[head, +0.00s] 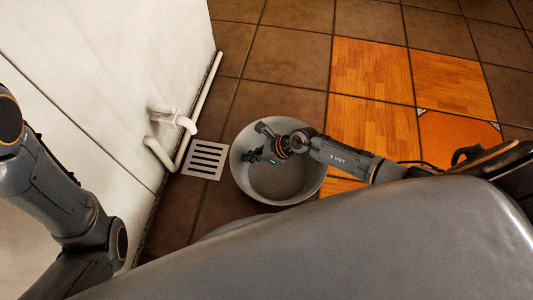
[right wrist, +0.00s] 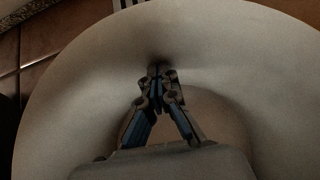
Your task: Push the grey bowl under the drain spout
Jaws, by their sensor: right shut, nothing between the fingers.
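The grey bowl (head: 282,186) stands on the tiled floor, to the right of the drain grate, with its inside facing up. The white drain spout (head: 156,151) comes off the pipe at the wall, left of the grate and apart from the bowl. My right gripper (head: 256,155) is shut and empty, reaching inside the bowl near its left inner wall. In the right wrist view, the closed fingertips (right wrist: 157,70) point at the bowl's inner wall (right wrist: 75,90); I cannot tell whether they touch. My left arm shows at the left edge, but its gripper is out of view.
A metal floor grate (head: 205,160) lies between the spout and the bowl. The white wall panel (head: 120,60) bounds the left side. Orange wood-look tiles (head: 370,68) lie among brown tiles to the right. The floor behind the bowl is clear.

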